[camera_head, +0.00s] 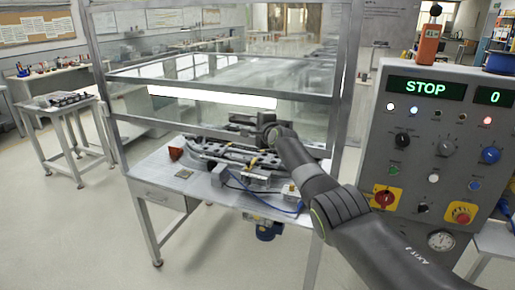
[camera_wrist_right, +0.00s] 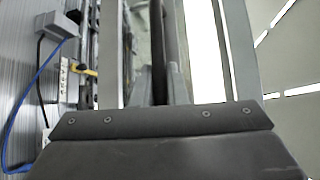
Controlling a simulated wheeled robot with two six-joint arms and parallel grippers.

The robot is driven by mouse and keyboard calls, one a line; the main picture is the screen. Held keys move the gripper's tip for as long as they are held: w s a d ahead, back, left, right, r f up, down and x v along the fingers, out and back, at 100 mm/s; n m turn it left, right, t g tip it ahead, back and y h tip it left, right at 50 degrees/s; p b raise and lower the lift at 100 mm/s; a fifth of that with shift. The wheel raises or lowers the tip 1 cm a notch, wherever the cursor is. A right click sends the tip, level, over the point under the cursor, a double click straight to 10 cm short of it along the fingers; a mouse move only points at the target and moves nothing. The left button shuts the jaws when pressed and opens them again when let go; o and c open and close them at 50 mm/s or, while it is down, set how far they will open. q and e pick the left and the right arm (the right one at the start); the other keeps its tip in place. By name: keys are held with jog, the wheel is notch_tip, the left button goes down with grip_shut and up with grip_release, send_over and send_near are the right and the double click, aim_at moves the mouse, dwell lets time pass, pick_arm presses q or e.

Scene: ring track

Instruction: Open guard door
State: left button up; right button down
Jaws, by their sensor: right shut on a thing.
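The guard door is a clear panel in a grey metal frame (camera_head: 140,121) on the front of the machine enclosure. Its lower rail hangs a little above the work table, leaving a gap beneath. My right gripper (camera_head: 243,122) reaches in from the right to the door's lower part. It is shut on a dark bar, seemingly the door handle (camera_wrist_right: 157,45), which runs between the fingers in the right wrist view. In the head view my gripper and wrist hide the handle. My left gripper is in neither view.
A grey control panel (camera_head: 415,125) reading STOP stands close to my right arm. The work table (camera_head: 150,170) carries a curved track with small fixtures and a blue cable. A bright light strip (camera_head: 212,97) shows in the enclosure. A side table (camera_head: 62,105) stands left; the floor between is clear.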

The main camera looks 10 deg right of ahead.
jog(key=shift+r+p, duration=1.45)
jog(key=shift+r, duration=1.3)
jog(key=c, duration=1.7)
grip_release()
jog(key=shift+f, duration=0.1)
jog(key=shift+s+p, duration=0.1)
jog(key=shift+p, duration=0.5)
jog(key=shift+p+v, duration=2.4)
jog(key=shift+v, duration=6.15)
